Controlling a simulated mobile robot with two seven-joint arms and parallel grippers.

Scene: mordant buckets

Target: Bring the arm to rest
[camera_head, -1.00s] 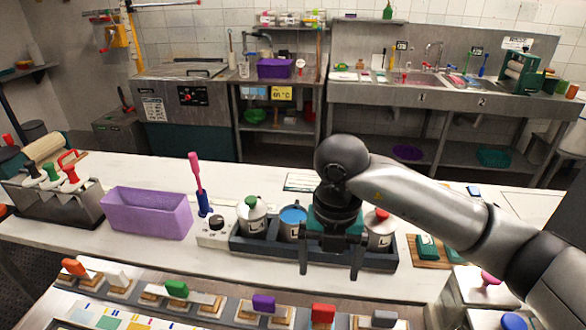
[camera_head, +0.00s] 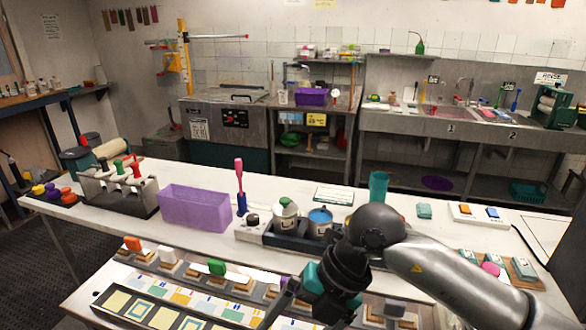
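My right arm comes in from the lower right. Its gripper (camera_head: 304,318) points down over the front strip of the bench, near the row of stamps. Its two fingers look spread apart, with nothing seen between them; the tips are close to the bottom edge of the view. My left gripper is not in view.
A teal cup (camera_head: 379,186) stands behind the arm.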

